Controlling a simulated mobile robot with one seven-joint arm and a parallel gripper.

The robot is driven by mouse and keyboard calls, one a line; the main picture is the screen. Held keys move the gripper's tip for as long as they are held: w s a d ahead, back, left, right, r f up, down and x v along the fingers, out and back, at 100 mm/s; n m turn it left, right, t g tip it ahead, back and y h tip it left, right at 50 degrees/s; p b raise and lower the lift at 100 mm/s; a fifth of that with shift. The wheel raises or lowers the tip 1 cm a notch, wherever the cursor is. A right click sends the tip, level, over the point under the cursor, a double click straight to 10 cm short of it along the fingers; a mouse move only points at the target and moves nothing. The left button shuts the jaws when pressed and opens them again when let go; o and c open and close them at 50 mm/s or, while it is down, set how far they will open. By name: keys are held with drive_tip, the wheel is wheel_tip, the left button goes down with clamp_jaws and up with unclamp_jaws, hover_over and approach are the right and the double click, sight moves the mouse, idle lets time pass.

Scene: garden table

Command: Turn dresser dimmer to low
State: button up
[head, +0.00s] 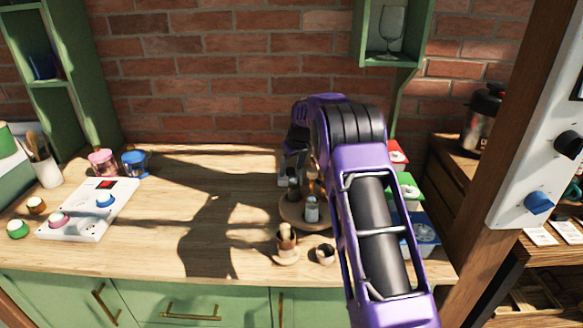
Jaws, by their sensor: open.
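A white control panel (88,209) lies on the left of the wooden dresser top (180,248). It carries a blue knob (105,201), a pink knob (59,219) and a dark red display. Another white panel (535,150) is on the wooden post at right, with a black knob (568,144) and a blue knob (539,202). I cannot tell which knob is the dimmer. My gripper (289,178) is over the middle back of the dresser top, right of the left panel and apart from it. It is open; my purple arm partly hides that area.
A round wooden tray (291,215) with small bottles stands under my arm. Small cups (286,243) are in front of it; coloured boxes (409,190) stand at right. Pink (102,162) and blue (135,163) jars stand behind the left panel. The top's middle is clear.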

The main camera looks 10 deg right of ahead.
clamp_jaws()
idle(0.3)
idle(0.3)
drive_tip(key=m, duration=0.1)
drive_tip(key=m+h+p, duration=0.1)
drive_tip(key=m, duration=0.1)
drive_tip(key=m+h, duration=0.1)
drive_tip(key=shift+a+r+m+p, duration=0.1)
drive_tip(key=shift+a+m+p, duration=0.2)
drive_tip(key=shift+m, duration=0.1)
drive_tip(key=shift+m+g+h+p, duration=0.3)
drive_tip(key=shift+m+h+p, duration=0.45)
drive_tip(key=shift+m, duration=1.55)
